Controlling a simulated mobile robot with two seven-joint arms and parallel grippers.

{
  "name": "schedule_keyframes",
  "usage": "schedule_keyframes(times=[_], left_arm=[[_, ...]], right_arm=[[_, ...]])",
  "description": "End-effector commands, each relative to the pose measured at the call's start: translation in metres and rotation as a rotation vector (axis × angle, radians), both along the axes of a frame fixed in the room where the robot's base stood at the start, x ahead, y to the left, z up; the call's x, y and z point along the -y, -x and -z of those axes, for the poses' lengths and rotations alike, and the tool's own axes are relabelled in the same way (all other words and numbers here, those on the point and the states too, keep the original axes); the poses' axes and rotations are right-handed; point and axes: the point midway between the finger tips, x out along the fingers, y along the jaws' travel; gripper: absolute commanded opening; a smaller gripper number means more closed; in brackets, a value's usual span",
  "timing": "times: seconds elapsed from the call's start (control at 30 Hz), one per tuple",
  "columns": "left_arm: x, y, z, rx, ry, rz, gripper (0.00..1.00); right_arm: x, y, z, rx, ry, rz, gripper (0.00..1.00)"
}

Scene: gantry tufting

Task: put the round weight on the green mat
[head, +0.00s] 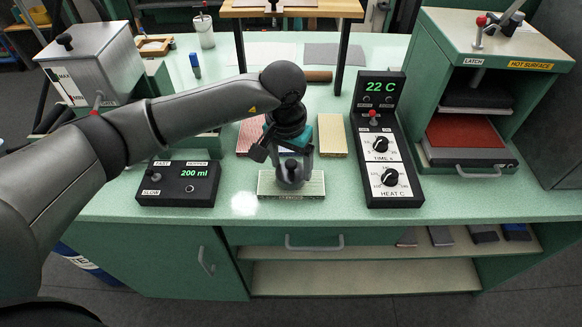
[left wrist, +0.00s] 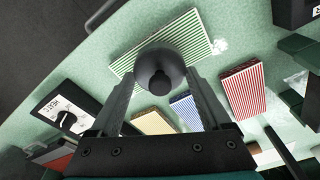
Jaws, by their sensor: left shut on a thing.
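The round weight (head: 292,177) is a dark grey ball-like piece with a knob. My left gripper (head: 292,163) is shut on it, and the left wrist view shows the weight (left wrist: 160,72) between the two fingers. The green mat (head: 312,187) is a green-and-white striped slab near the front edge of the bench. It also shows in the left wrist view (left wrist: 196,32), behind the weight. The weight is over the mat in the head view; I cannot tell whether it touches. My right gripper is not in view.
A red striped mat (left wrist: 243,88), a blue striped mat (left wrist: 187,111) and a beige one (head: 332,135) lie farther back. A 200 ml box (head: 178,184) stands left, a heat controller (head: 381,150) right. A hot press (head: 470,130) is far right.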

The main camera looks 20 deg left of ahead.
Motion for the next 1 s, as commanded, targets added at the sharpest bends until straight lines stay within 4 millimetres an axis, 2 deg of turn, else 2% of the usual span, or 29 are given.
schedule_keyframes(times=[0.1,0.5,0.53,0.67,1.0], left_arm=[[0.001,0.0,0.013,0.002,0.001,0.0,0.0],[0.0,-0.001,0.018,0.005,0.001,0.0,0.0],[0.0,0.0,0.018,0.001,0.0,0.0,0.85],[0.0,0.0,0.017,0.001,0.0,0.0,0.99],[0.0,0.0,0.014,0.0,0.0,0.0,1.0]], right_arm=[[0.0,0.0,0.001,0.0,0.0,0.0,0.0],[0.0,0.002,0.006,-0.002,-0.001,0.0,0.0],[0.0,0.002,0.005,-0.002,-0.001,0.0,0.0],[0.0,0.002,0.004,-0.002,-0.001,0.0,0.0],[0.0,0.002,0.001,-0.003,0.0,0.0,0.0]])
